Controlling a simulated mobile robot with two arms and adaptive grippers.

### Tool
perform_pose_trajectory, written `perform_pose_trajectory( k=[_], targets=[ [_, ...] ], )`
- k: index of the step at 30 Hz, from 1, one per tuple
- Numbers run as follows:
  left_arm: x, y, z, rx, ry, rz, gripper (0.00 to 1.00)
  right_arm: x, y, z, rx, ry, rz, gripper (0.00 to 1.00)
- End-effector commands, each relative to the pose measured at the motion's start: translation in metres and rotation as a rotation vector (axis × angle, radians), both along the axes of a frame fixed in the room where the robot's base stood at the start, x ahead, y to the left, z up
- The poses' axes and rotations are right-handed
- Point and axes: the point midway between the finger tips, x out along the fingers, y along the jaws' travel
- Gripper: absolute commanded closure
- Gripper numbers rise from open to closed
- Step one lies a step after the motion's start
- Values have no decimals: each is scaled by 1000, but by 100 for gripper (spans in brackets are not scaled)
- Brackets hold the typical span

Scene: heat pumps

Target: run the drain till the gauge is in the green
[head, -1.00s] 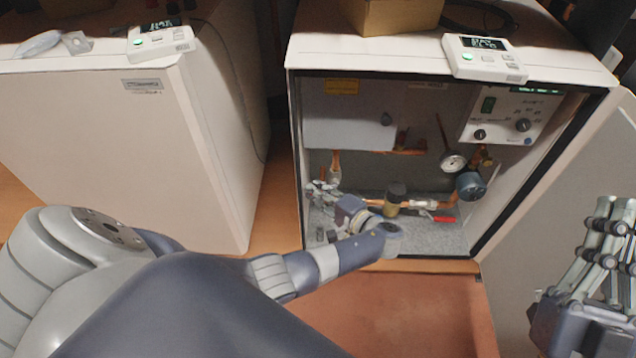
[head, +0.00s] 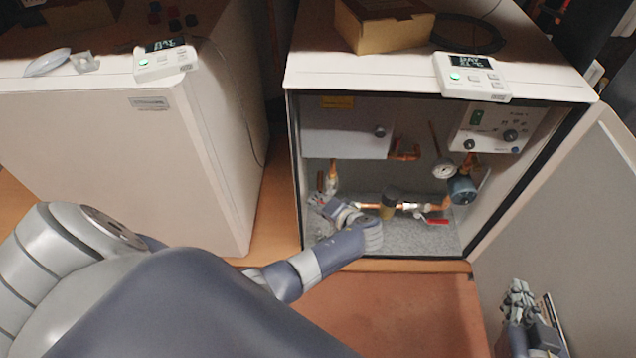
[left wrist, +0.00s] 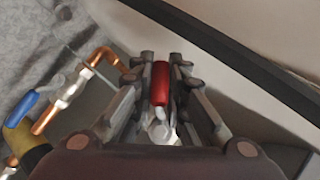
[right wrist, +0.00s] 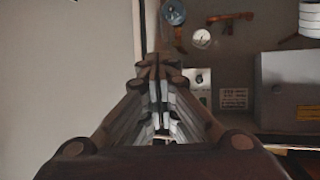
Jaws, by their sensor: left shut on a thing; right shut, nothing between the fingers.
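The open heat pump cabinet holds copper pipes, valves and a small round white gauge (head: 444,168); the gauge also shows in the right wrist view (right wrist: 202,38). Its needle and green zone are too small to read. My left gripper (head: 322,203) is low at the left inside the cabinet. In the left wrist view it is shut on a red valve handle (left wrist: 160,85), which the head view hides. Another red lever (head: 436,220) sits on the pipe further right. My right gripper (head: 519,297) is shut and empty, outside the cabinet in front of its open door.
The open door (head: 575,200) stands on the right. A blue lever (left wrist: 24,108) is left of my left gripper. A control panel (head: 490,128) is upper right inside. A white display unit (head: 470,77) and cardboard box (head: 382,25) sit on top. A second cabinet (head: 115,170) stands left.

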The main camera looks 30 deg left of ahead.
Motion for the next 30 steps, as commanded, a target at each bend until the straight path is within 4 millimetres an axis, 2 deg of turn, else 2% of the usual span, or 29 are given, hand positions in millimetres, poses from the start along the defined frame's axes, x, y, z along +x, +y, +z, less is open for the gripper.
perform_pose_trajectory(
  k=[6,16,17,19,20,30],
  targets=[
    [0,-1,-2,-21,-11,-1,100,-5,-3,-8,-11,45,-3,100],
    [0,-1,-2,-22,-10,-1,100,-6,-3,-8,-11,48,-3,100],
    [0,-1,-2,-22,-10,-1,85,-6,-3,-8,-11,47,-3,100],
    [0,-1,-2,-22,-10,-1,69,-6,-3,-8,-11,47,-3,100],
    [0,-1,-2,-22,-10,-1,66,-6,-3,-8,-11,47,-3,100],
    [0,-2,0,-21,-12,-1,66,-6,-3,-8,-11,46,-3,100]
  ],
)
